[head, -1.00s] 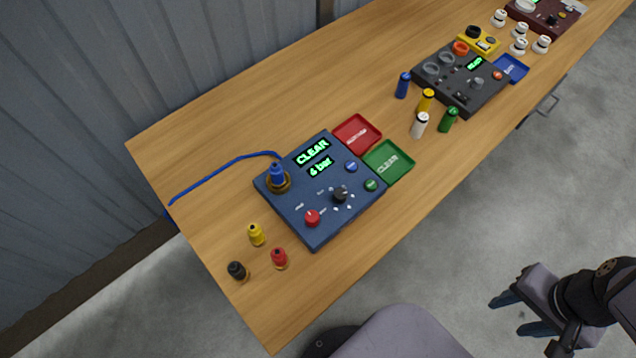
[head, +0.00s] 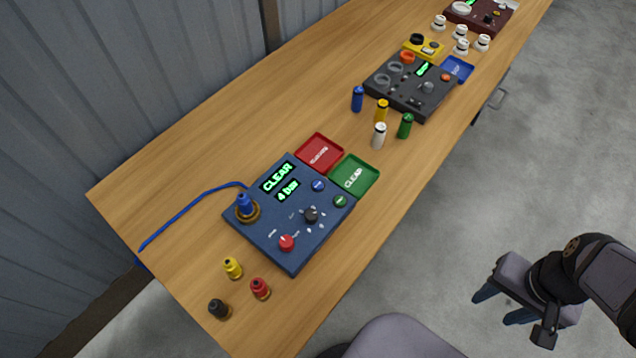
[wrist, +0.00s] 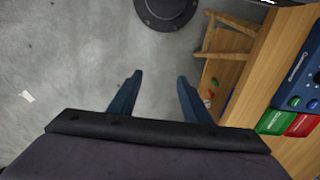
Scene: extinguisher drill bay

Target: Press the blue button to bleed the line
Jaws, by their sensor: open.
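The blue button (head: 318,185) is a small round cap on the blue control box (head: 268,232), at its upper right near the red tray. The box's display (head: 282,183) reads "CLEAR" and "4 bar". A green button (head: 340,201), a black knob (head: 311,215) and a red knob (head: 287,243) share the panel. A blue plug (head: 245,204) with a blue hose sits at its left corner. My gripper (head: 502,306) is open and empty, off the table over the floor at the lower right.
A red tray (head: 335,148) and a green tray (head: 373,182) adjoin the box. Yellow, red and black plugs (head: 219,310) stand in front-left. Several coloured bottles (head: 405,126) and a dark grey box (head: 382,98) stand farther back. The table's right edge lies between my gripper and the box.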

